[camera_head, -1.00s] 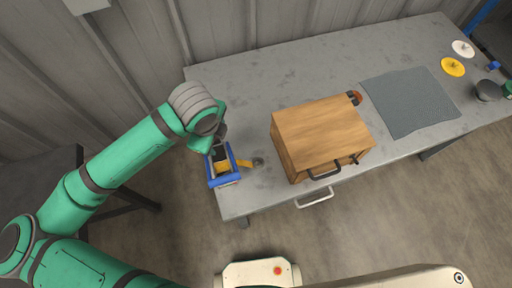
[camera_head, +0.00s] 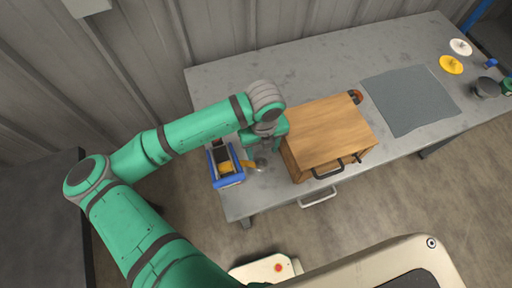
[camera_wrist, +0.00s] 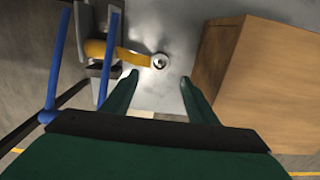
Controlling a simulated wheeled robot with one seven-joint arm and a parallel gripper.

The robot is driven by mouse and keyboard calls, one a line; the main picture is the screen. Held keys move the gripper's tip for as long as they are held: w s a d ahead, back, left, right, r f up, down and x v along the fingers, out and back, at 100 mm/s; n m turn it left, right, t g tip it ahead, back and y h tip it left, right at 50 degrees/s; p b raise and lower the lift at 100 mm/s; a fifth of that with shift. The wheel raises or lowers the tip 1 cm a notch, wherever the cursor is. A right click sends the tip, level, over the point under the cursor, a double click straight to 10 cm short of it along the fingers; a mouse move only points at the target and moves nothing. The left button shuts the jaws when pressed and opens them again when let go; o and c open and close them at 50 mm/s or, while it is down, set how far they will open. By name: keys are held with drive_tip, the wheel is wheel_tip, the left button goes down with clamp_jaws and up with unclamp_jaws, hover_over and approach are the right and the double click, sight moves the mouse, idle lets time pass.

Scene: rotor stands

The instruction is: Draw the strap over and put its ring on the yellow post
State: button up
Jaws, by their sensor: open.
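The yellow-orange strap (camera_head: 246,163) comes out of a blue-framed stand (camera_head: 228,181) at the left front of the table. In the wrist view the strap (camera_wrist: 118,53) runs right and ends in a pale metal ring (camera_wrist: 160,60) with a dark middle. The ring (camera_head: 261,165) lies low near the tabletop. My gripper (camera_wrist: 162,80) is open, its two green fingers apart. The ring shows between and just beyond the fingertips, nearer the left one; I cannot tell the height gap. I cannot make out a yellow post.
A wooden box (camera_head: 325,133) with dark handles stands close to the right of my gripper. A grey mat (camera_head: 410,100) lies farther right. Yellow (camera_head: 451,64) and white (camera_head: 460,46) discs sit at the far right. Bare tabletop (camera_head: 290,73) lies behind the box.

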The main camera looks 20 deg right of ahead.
sight(261, 162)
drive_tip(key=shift+f, duration=4.9)
drive_tip(key=c, duration=0.9)
drive_tip(key=shift+r, duration=3.05)
drive_tip(key=shift+w+a, duration=0.1)
